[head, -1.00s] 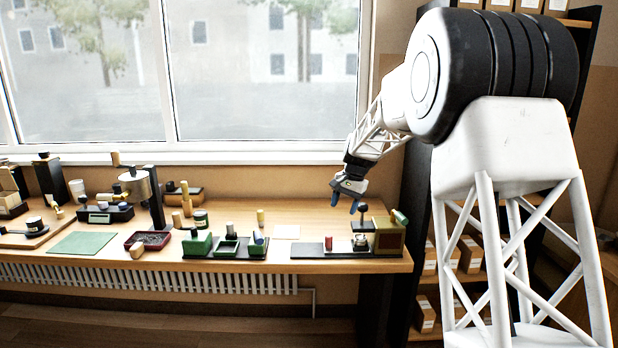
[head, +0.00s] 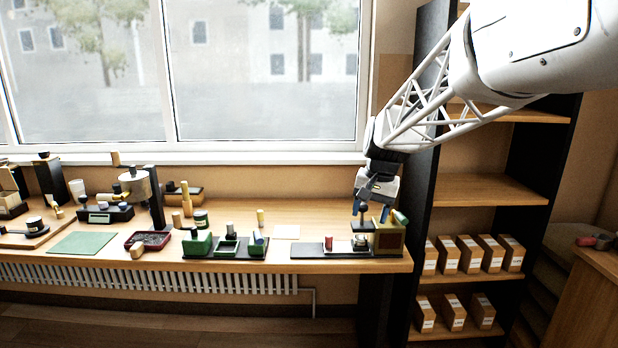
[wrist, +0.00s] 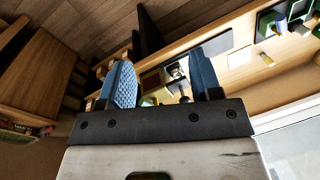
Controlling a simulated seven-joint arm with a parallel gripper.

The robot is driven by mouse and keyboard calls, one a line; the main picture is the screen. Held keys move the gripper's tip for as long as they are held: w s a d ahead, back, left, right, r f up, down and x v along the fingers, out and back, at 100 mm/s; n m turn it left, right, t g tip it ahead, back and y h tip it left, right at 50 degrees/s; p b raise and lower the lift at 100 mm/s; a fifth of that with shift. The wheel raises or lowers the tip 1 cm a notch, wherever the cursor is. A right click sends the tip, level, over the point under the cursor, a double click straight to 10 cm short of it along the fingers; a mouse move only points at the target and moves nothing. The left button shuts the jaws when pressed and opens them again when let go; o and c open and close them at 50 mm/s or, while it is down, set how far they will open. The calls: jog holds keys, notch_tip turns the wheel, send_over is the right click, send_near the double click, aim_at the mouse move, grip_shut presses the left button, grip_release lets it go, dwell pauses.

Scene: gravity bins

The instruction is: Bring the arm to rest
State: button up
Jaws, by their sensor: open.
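My gripper (head: 369,214) is at the right end of the workbench, pointing down, just above the brass-coloured block and the black-knobbed device there. In the wrist view its two blue fingers (wrist: 163,88) stand apart with nothing held between them. The workbench (head: 330,225) runs along below the window. Whether the fingertips touch the device behind them I cannot tell from the head view.
A brass-coloured block (head: 388,238) and a dark base plate (head: 310,250) with a red piece (head: 328,243) lie close to the gripper. Green blocks (head: 197,243) stand further left. A shelf (head: 490,190) with several boxes is at right.

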jog(key=s+d+f+n, duration=0.1)
jog(key=s+f, duration=0.1)
jog(key=s, duration=1)
jog(key=s+d+f+n+t+h, duration=0.1)
jog(key=s+f, duration=0.1)
jog(key=s, duration=1)
jog(key=s+d+f+n, duration=0.1)
jog(key=s+f, duration=0.1)
jog(key=s, duration=1.1)
jog(key=shift+d+t+h, duration=0.4)
